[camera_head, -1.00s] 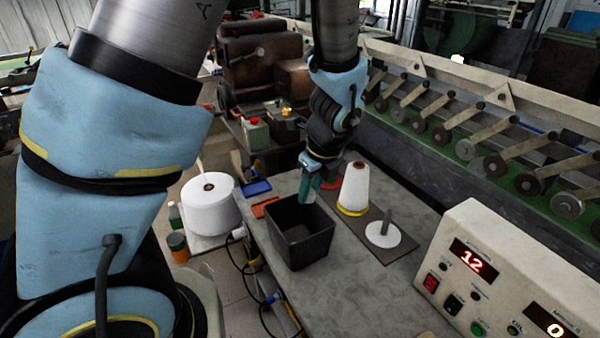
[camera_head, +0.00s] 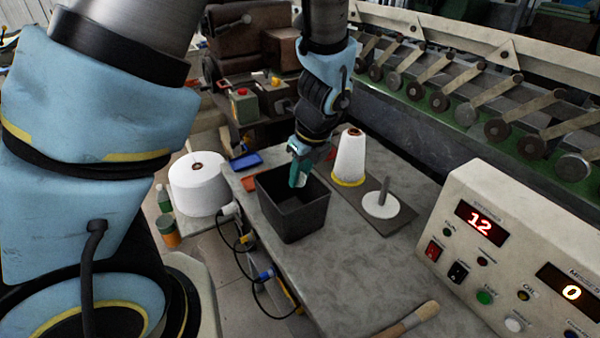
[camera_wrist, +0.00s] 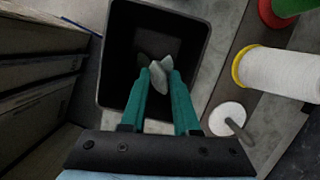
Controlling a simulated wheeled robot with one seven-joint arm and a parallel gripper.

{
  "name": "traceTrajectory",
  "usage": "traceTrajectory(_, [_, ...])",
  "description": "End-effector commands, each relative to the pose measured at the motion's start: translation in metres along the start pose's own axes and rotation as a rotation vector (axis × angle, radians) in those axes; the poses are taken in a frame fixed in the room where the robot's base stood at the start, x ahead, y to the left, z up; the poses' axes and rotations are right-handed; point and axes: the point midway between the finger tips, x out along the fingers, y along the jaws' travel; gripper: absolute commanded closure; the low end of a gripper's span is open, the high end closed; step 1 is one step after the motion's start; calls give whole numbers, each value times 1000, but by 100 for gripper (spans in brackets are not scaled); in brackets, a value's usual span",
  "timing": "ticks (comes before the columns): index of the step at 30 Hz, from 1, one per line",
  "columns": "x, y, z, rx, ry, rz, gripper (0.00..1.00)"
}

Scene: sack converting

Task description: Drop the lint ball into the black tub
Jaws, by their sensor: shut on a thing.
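The black tub (camera_head: 293,222) stands on the grey table, and its open top fills the upper middle of the wrist view (camera_wrist: 108,62). My gripper (camera_head: 299,170) points down over the back part of the tub's opening. Its green fingers (camera_wrist: 160,80) are shut on the pale grey-white lint ball (camera_wrist: 158,72), which sits between the fingertips above the tub's dark inside. The lint ball also shows as a small white patch at the fingertips in the head view (camera_head: 300,180). The tub's floor is mostly dark, and how high the ball hangs above it is hard to tell.
A white yarn cone (camera_head: 349,158) on a yellow base and a peg on a white disc (camera_head: 380,205) stand right of the tub. A control box (camera_head: 510,260) is at the right. A brush (camera_head: 410,318) lies at the front. The table's left edge runs close to the tub.

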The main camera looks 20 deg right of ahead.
Motion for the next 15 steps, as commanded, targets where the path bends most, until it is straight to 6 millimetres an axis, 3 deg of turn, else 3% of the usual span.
traceTrajectory(3, [-1, 0, 0, 0, 0, 0, 100])
traceTrajectory(4, [-1, 0, 0, 0, 0, 0, 68])
traceTrajectory(12, [-1, 0, 0, 0, 0, 0, 38])
traceTrajectory(15, [-1, 0, 0, 0, 0, 0, 36])
